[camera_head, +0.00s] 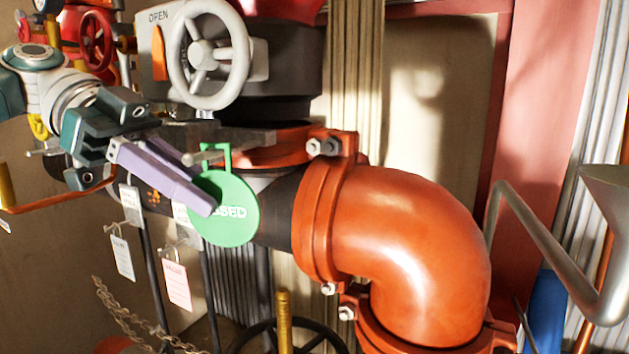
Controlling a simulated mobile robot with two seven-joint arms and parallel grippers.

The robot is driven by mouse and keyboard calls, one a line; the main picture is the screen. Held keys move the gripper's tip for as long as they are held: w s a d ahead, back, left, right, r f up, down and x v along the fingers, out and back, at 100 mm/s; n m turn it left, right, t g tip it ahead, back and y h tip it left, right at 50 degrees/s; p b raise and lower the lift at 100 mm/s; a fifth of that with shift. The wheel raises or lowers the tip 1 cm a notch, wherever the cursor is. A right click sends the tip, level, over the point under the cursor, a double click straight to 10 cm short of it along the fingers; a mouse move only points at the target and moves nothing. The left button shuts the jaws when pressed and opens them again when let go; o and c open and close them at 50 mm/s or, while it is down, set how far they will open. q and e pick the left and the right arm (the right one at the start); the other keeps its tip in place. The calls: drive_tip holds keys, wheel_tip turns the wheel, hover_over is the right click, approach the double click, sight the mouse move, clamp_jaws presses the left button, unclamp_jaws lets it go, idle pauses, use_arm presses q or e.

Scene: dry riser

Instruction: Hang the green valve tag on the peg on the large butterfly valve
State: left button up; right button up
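The green valve tag (232,222) is a round disc with white lettering ending in "SSED" and a rectangular loop on top. My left gripper (207,192) has lilac fingers closed on the tag's left edge; the near finger covers part of the lettering. The tag hangs upright. Its loop is at the grey peg (197,157), and the peg's tip shows left of the loop; the peg appears to pass through it. The large butterfly valve (273,88) has a pale handwheel (208,55) and a gearbox marked "OPEN". My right gripper is out of view.
An orange pipe elbow (425,250) with bolted couplings fills the right centre. White paper tags (122,257) hang below my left gripper, near a chain (135,318). Red valves (97,40) stand at upper left. A brass-coloured stem (284,320) rises at bottom centre.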

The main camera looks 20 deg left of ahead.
use_arm(q)
drive_tip(key=shift+o, duration=1.1)
drive_tip(key=shift+a, duration=0.1)
